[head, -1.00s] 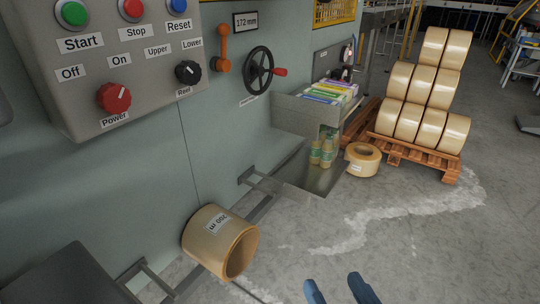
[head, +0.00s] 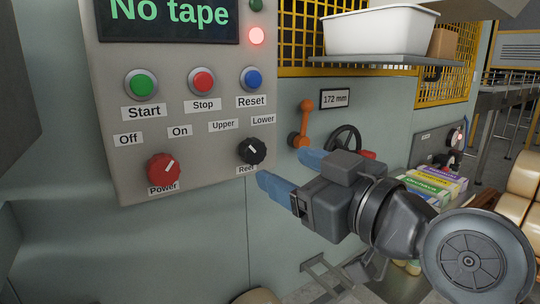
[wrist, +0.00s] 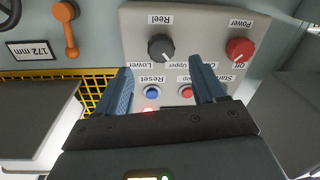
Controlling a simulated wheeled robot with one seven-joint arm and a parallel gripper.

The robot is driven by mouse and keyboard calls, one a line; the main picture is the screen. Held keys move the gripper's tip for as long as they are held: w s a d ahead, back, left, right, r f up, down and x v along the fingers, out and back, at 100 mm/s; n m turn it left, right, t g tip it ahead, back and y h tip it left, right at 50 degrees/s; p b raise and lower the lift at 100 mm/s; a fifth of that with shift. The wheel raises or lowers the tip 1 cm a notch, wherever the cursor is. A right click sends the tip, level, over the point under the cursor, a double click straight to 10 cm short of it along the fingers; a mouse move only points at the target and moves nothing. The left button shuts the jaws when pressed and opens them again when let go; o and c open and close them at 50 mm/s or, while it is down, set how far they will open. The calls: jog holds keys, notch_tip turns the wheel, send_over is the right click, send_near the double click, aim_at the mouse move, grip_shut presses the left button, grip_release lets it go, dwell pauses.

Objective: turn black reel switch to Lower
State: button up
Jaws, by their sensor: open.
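The black reel switch (head: 252,151) is a round knob at the lower right of the grey control panel, above the "Reel" label. The "Upper" label (head: 223,125) is above it to the left, the "Lower" label (head: 263,119) above it to the right. In the upside-down wrist view the knob (wrist: 161,47) shows between and beyond my fingertips; its white mark seems to lean to the Upper side, but it is small. My gripper (head: 284,168) is open and empty, its blue fingers pointing at the panel just right of the knob in the head view, apparently not touching it.
The red power knob (head: 164,168) is left on the same panel, with green, red and blue buttons above. The screen (head: 168,14) reads "No tape". An orange lever (head: 303,125) and a black handwheel (head: 343,142) are close right of the panel. A shelf with a white bin (head: 380,30) overhangs.

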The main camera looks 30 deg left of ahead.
aim_at(258, 154)
jog(key=shift+p+x, duration=0.6)
jog(key=shift+x, duration=3.25)
jog(key=c, duration=1.1)
